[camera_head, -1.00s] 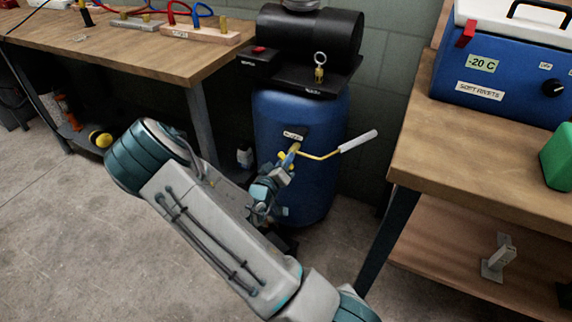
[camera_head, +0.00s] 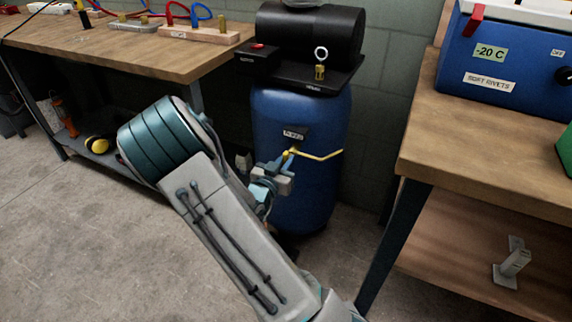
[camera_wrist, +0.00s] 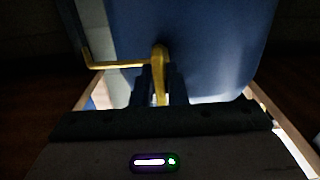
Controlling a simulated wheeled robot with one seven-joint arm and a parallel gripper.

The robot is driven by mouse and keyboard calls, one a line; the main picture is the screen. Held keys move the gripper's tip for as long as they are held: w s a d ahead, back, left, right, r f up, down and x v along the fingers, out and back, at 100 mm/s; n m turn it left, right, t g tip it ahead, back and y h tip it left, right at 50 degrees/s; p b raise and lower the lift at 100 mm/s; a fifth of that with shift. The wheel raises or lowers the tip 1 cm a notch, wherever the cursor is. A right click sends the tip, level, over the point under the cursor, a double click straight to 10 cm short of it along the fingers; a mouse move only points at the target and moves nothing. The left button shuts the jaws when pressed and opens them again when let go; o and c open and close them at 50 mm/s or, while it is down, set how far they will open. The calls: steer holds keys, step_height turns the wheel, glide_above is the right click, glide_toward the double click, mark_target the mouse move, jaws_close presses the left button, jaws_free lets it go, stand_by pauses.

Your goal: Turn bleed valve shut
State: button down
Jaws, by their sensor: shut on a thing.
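The blue tank (camera_head: 315,195) stands on the floor below a black compressor unit. On its front, under a small label (camera_head: 294,134), is the yellow bleed valve (camera_head: 291,153), which also shows in the wrist view (camera_wrist: 160,55). A thin yellow rod (camera_head: 322,156) runs right from the valve in the head view. In the wrist view this rod (camera_wrist: 120,66) runs left, then bends up. My gripper (camera_wrist: 161,88) is shut on the valve's yellow handle, one finger on each side.
Another wooden bench (camera_head: 480,150) at the right holds a blue cooler box (camera_head: 510,65) and has a lower shelf (camera_head: 465,240). The tank stands in the gap between them, near the wall.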

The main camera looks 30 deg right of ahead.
steer(key=shift+a, duration=0.1)
stand_by(0.5)
steer(key=c, duration=1.5)
jaws_free()
steer(key=p+v, duration=0.2)
steer(key=v, duration=1.1)
steer(key=shift+s+a, duration=0.2)
steer(key=shift+a, duration=0.1)
